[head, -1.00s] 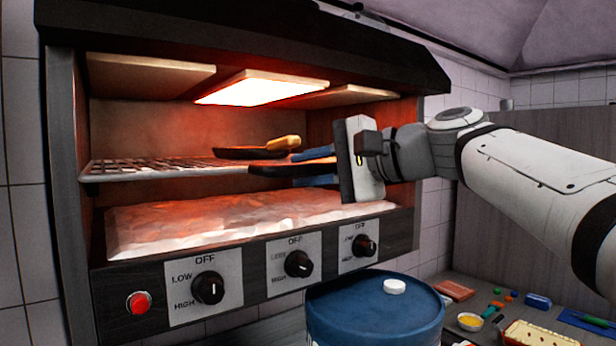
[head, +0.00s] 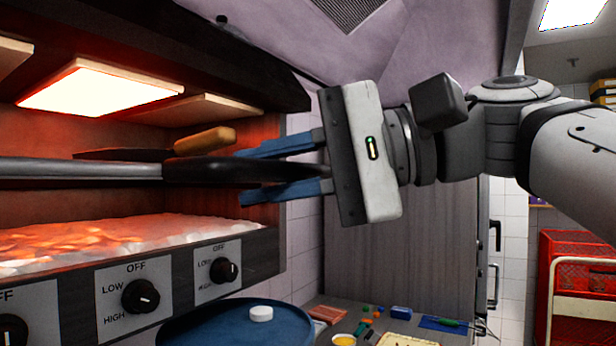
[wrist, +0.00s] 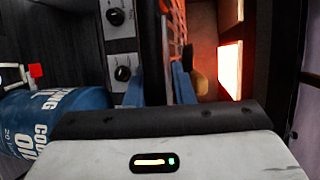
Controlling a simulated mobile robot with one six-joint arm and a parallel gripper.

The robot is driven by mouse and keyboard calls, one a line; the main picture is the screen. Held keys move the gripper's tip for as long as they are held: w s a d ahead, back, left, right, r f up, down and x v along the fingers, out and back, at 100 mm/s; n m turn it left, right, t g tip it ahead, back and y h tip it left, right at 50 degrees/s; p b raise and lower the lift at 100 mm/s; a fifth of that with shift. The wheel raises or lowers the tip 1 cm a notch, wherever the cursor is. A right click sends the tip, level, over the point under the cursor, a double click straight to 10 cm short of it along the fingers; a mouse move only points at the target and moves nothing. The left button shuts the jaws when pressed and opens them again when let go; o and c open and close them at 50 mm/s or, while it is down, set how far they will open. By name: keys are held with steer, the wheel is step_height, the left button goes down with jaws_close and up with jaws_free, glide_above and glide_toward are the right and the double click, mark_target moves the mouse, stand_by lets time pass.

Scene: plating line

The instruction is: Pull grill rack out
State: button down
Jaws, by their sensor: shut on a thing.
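The grill rack (head: 80,168) shows nearly edge-on in the head view, a grey bar with a thick black handle at its right end. My gripper (head: 243,175) is shut on that black handle, one blue finger above and one below. In the wrist view the blue fingers of my gripper (wrist: 160,88) lie either side of the dark handle, and the rack's mesh (wrist: 177,25) glows orange beyond. The rack stands out in front of the grill cavity. Most of its mesh is hidden in the head view.
The heater panel (head: 95,92) glows overhead. Below are the knob panel (head: 190,280) and a blue drum (head: 225,325) with a white cap. A wooden partition stands to the right.

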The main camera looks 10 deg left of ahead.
mark_target(306, 170)
steer(key=shift+w+f, duration=0.1)
steer(key=shift+f, duration=0.15)
steer(key=c, duration=1.4)
jaws_free()
steer(key=shift+w+a, duration=0.1)
steer(key=shift+a, duration=0.05)
steer(key=shift+o, duration=0.2)
steer(key=shift+r, duration=0.1)
steer(key=v, duration=0.6)
steer(key=shift+b, duration=0.35)
steer(key=shift+v, duration=0.95)
